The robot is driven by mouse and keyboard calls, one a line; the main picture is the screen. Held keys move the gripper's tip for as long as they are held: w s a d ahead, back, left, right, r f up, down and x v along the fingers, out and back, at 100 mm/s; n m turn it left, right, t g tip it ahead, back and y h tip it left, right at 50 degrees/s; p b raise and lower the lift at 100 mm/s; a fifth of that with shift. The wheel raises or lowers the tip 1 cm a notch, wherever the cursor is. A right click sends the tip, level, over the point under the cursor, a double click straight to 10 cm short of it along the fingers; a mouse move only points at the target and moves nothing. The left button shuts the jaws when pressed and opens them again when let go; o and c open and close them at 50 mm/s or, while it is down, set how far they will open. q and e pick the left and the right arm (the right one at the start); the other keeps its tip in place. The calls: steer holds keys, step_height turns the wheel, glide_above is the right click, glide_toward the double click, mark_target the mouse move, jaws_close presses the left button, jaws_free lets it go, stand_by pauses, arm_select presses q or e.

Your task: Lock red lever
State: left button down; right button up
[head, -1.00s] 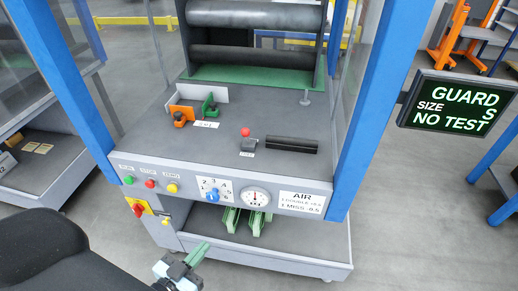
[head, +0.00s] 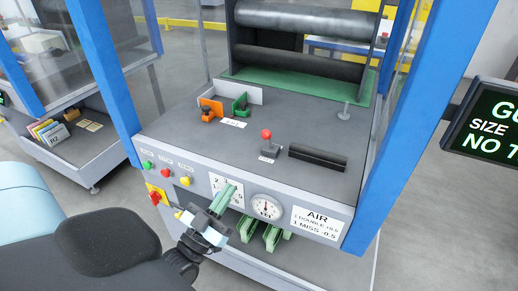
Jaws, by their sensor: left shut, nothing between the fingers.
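A lever with a red ball knob (head: 267,134) stands upright on a small dark base with a white label, on the grey machine deck. A red rotary handle (head: 155,197) sits on a yellow plate at the left end of the front panel. My left gripper (head: 226,193) is shut and empty, its green fingers pointing up in front of the panel. It covers part of the numbered dial plate (head: 218,181) and is apart from both red parts in the picture. I cannot tell if it touches the panel. My right gripper is not in view.
Green, red and yellow buttons (head: 167,172) line the panel, with a gauge (head: 265,207) to their right. A black bar (head: 318,157) lies right of the knobbed lever. Orange (head: 211,108) and green clamps stand behind it. Blue posts (head: 105,70) flank the deck.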

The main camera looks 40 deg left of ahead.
arm_select(q)
steer(key=p, duration=0.2)
glide_toward(268, 141)
steer(key=w+r, duration=0.4)
steer(key=r, duration=0.1)
steer(key=shift+a, duration=0.15)
steer(key=shift+r, duration=0.1)
